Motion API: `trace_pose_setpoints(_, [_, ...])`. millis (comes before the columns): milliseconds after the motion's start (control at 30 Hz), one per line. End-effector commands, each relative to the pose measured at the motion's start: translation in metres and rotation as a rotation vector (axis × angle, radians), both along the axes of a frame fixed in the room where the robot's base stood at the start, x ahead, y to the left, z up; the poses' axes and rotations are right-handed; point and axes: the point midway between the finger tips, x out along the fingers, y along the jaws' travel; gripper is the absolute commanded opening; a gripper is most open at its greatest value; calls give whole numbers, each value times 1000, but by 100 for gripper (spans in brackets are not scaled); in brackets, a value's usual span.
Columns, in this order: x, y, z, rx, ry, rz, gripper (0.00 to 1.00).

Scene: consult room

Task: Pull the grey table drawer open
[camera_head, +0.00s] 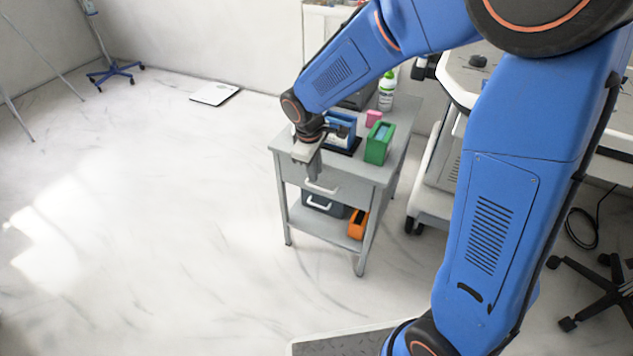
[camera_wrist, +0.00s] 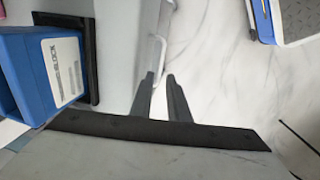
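The grey table (camera_head: 398,150) stands at the middle of the head view, and its top also shows in the wrist view (camera_wrist: 115,50). Its grey drawer (camera_head: 350,191) sits under the top and looks shut. The drawer's pale bar handle (camera_head: 322,188) is on the front face; it also shows in the wrist view (camera_wrist: 158,48). My gripper (camera_head: 312,176) points down at the drawer front, close to the handle. In the wrist view my two dark fingers (camera_wrist: 160,77) are apart with nothing held. The handle appears just beyond the fingertips, and contact cannot be told.
On the table top are a blue box (camera_head: 342,126), a green box (camera_head: 378,143), a pink item (camera_head: 373,117) and a green-capped bottle (camera_head: 387,90). The lower shelf holds a dark case (camera_head: 322,205) and an orange item (camera_head: 358,224). The floor in front is clear.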

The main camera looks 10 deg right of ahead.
Motion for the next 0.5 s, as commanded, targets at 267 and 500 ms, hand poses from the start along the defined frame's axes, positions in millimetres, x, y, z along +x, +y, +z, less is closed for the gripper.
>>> trace_pose_setpoints(267, [6,-5,-43,-1,2,-1,16])
trace_pose_setpoints(500, [9,-6,-59,0,0,0,16])
